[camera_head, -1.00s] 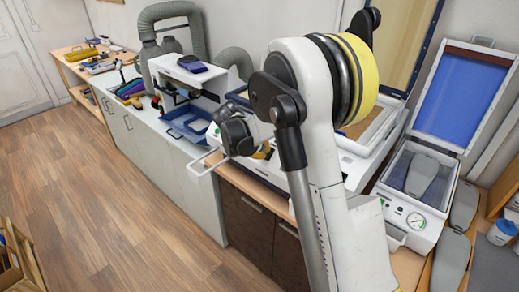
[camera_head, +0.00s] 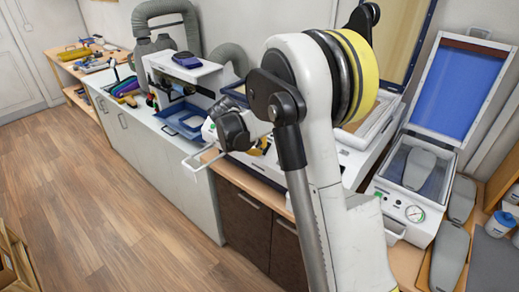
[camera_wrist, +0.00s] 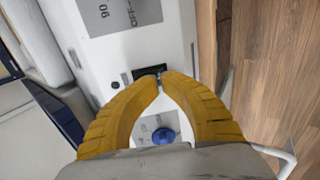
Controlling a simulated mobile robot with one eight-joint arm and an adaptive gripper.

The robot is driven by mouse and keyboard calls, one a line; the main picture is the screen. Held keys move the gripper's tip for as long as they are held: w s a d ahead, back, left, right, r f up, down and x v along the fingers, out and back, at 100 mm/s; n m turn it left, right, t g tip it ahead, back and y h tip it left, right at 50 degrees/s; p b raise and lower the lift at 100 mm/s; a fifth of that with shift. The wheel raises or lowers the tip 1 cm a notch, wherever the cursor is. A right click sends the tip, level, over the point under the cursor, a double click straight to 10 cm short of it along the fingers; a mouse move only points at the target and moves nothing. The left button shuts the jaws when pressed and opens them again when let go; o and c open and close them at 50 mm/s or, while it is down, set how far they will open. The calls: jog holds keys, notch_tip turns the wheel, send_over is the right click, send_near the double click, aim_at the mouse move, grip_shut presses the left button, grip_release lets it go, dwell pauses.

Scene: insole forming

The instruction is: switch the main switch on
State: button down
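In the wrist view, a small black rocker switch (camera_wrist: 150,72) sits in the white front panel of a machine (camera_wrist: 115,55). I take it for the main switch; its on or off position cannot be read. The two yellow fingers of my gripper (camera_wrist: 161,80) curve in over the panel, their tips together just beside the switch and partly covering it. Whether they touch it is unclear. Nothing shows between the tips. In the head view, my wrist hides the switch, and only a bit of yellow finger shows.
A blue knob (camera_wrist: 163,136) on a grey plate sits beneath the fingers. A printed grey label (camera_wrist: 120,14) is above the switch. A white handle (camera_wrist: 285,158) juts out at the right. Open wooden floor (camera_head: 110,200) lies left of the brown cabinet (camera_head: 245,215).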

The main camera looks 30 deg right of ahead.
jog(key=shift+d+f, duration=0.15)
jog(key=shift+f, duration=0.1)
jog(key=shift+r, duration=0.15)
jog(key=shift+w+d+r, duration=0.1)
jog(key=shift+d+r, duration=0.1)
jog(key=shift+r, duration=0.45)
jog(key=shift+a, duration=0.1)
jog(key=shift+r+p, duration=0.3)
jog(key=shift+p, duration=0.15)
jog(key=p+v, duration=0.2)
jog(key=v, duration=1.1)
jog(key=shift+a, duration=0.2)
jog(key=shift+r, duration=0.15)
